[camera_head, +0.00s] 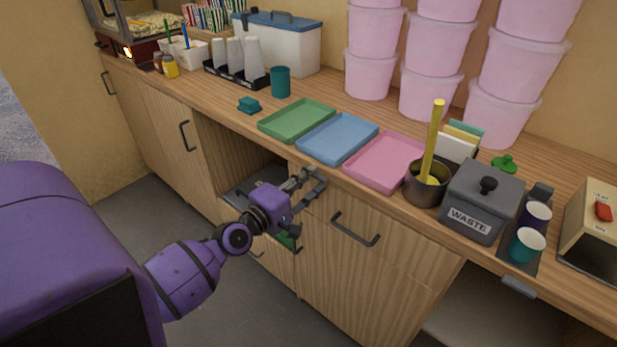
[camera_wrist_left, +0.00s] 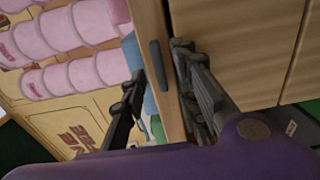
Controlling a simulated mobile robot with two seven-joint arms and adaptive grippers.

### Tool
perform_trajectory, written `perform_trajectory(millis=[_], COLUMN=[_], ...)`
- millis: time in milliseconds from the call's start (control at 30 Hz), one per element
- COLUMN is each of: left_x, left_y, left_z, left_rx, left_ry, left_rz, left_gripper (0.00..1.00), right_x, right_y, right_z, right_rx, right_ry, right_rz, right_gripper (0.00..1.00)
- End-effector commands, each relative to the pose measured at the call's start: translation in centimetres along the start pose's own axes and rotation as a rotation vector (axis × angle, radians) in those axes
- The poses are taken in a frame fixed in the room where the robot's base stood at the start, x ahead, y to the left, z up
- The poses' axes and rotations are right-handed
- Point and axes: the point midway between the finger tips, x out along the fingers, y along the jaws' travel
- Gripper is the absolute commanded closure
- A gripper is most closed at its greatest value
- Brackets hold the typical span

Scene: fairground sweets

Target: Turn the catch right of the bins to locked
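My left gripper (camera_head: 311,184) is at the cabinet front, just below the counter edge, to the right of the open bay. Its two fingers are apart in the left wrist view (camera_wrist_left: 158,88). A dark elongated bar (camera_wrist_left: 157,65), apparently the catch, sits on a wooden strip between the fingers, nearer the right finger. I cannot tell whether a finger touches it, or which way it is set. In the head view the gripper hides the catch. In the bay, a grey bin top (camera_head: 243,194) and a green part (camera_head: 287,241) show partly behind my arm. My right gripper is out of view.
Green (camera_head: 297,120), blue (camera_head: 338,138) and pink (camera_head: 384,162) trays lie on the counter above the gripper. A drawer handle (camera_head: 354,231) sticks out to its right. A pot with a yellow stick (camera_head: 424,187) and a grey waste box (camera_head: 481,205) stand further right.

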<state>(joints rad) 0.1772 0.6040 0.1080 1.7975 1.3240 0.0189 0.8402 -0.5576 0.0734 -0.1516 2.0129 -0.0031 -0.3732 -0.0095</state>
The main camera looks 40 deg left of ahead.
Motion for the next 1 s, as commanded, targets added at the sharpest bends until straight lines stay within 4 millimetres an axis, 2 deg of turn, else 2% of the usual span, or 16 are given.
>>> perform_trajectory(millis=[333,500,567,1000], left_x=[0.54,0.52,0.52,0.51], left_y=[-0.07,-0.08,-0.07,-0.12], left_z=[0.02,0.02,0.02,-0.01], left_rx=[0.000,0.000,0.000,0.047], left_ry=[0.000,0.000,0.000,0.000], left_rz=[-0.001,-0.001,-0.001,-0.002], left_gripper=[0.72,0.94,1.00,1.00], right_x=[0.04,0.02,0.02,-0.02], right_y=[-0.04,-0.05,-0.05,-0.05], right_z=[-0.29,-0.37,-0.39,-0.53], right_rx=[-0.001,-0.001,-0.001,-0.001], right_ry=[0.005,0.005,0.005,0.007], right_rz=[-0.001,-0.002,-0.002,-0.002], right_gripper=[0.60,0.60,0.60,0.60])
